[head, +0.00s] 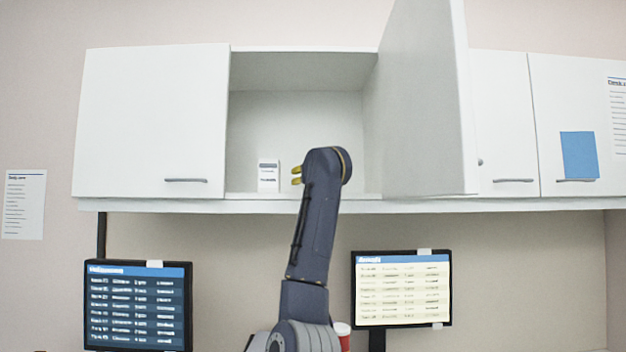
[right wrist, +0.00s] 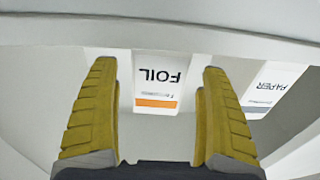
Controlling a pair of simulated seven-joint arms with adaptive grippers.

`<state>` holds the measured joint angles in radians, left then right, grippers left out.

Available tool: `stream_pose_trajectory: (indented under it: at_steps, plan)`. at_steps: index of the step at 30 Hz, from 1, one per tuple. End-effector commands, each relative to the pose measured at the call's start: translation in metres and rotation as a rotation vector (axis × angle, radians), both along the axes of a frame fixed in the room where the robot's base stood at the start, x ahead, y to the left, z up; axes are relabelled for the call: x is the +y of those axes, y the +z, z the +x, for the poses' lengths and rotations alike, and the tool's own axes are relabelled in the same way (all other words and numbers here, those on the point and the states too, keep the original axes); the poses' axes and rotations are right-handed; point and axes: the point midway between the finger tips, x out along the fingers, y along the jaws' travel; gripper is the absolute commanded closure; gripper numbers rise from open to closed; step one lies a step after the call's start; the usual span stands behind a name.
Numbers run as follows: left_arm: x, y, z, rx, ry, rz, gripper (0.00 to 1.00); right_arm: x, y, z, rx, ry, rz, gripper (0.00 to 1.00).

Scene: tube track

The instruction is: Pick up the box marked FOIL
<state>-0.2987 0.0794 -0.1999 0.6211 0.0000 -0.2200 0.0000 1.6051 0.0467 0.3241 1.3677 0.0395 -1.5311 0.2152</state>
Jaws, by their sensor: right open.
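The box marked FOIL (right wrist: 157,90) is white with an orange stripe. In the right wrist view its lettering appears upside down, and it stands beyond my fingers, its front face framed between them. My right gripper (right wrist: 158,110) is open and empty, with a yellow ribbed finger on each side; I see no contact with the box. In the head view my right gripper (head: 296,176) is at the open cabinet, its yellow fingertips partly showing. The FOIL box cannot be made out there; my arm may hide it. My left gripper is not in view.
A white box marked PAPER (right wrist: 271,88) stands right of the FOIL box in the wrist view. A small white box (head: 268,176) shows in the cabinet (head: 300,72), its lettering unreadable. The open door (head: 424,110) juts out close to the right of my arm. Two screens are below.

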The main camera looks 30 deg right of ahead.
Motion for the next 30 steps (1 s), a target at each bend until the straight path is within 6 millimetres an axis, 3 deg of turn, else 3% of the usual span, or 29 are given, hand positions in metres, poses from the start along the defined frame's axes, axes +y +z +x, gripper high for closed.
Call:
stream_pose_trajectory:
  at_steps: [5,18,30]
  plan:
    - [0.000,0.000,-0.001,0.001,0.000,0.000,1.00,-0.004,0.000,0.005,0.002,-0.001,0.000,0.20]
    - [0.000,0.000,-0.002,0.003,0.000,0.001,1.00,-0.023,0.002,0.042,0.002,-0.001,0.000,0.20]
    - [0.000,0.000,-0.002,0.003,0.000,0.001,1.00,-0.024,0.002,0.048,0.001,0.000,0.000,0.20]
